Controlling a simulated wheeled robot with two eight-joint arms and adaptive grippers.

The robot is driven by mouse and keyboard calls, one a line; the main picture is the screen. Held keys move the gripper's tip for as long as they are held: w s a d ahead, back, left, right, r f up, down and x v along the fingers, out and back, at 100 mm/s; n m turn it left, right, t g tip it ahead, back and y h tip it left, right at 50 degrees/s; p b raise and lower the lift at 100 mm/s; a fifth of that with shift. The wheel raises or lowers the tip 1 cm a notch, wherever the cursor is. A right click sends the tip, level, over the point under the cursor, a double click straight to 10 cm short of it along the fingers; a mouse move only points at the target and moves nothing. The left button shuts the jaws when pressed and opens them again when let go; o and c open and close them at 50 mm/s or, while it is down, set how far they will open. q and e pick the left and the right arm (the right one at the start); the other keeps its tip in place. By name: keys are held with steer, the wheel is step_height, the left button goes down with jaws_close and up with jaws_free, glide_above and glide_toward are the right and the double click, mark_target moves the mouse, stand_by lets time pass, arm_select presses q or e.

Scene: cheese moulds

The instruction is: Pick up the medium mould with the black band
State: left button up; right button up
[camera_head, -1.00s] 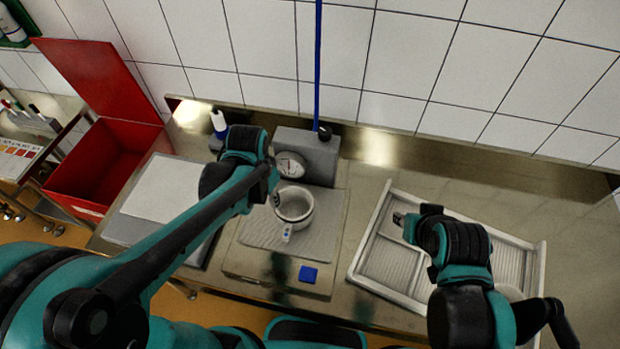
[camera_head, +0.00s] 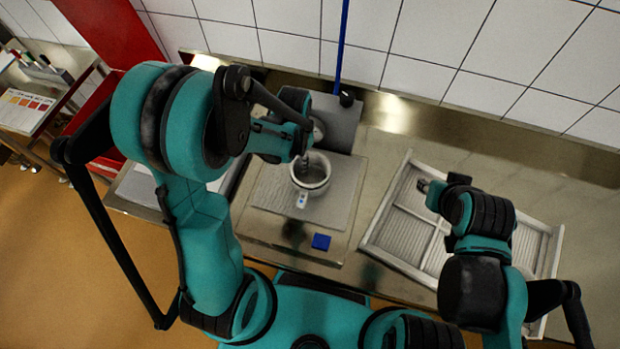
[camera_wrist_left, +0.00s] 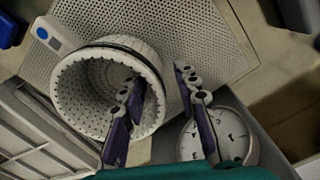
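The mould (camera_head: 311,178), a white perforated cup with a dark band and a pale tag, stands upright on the perforated grey mat. In the left wrist view the mould (camera_wrist_left: 75,98) opens towards the camera, its tag (camera_wrist_left: 57,36) at upper left. My left gripper (camera_head: 306,160) is at the mould's far rim. In the left wrist view the left gripper (camera_wrist_left: 160,80) is open, one finger over the mould's opening and the other outside its wall; I see no clear grip. My right gripper (camera_head: 424,186) is over the white tray; its fingers are too small to judge.
A scale with a round dial (camera_wrist_left: 225,138) stands close behind the mould. A blue block (camera_head: 321,242) lies in front of the mat (camera_head: 268,196). The white divided tray (camera_head: 408,265) is at right. A red bin (camera_head: 88,125) is at left, partly hidden by my arm.

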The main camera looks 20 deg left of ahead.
arm_select(q)
steer(key=shift+c, duration=0.4)
jaws_close()
steer(key=shift+r, duration=0.5)
steer(key=r, duration=0.2)
steer(key=d+r+p, duration=0.1)
steer(key=r, duration=0.1)
steer(key=shift+p, duration=0.3)
steer(key=d+r, duration=0.3)
steer(key=d, duration=0.2)
steer(key=s+d+r+p, duration=0.1)
steer(key=d+r, duration=0.2)
steer(key=d, duration=0.2)
steer(key=shift+s+d, duration=0.2)
steer(key=shift+d, duration=0.15)
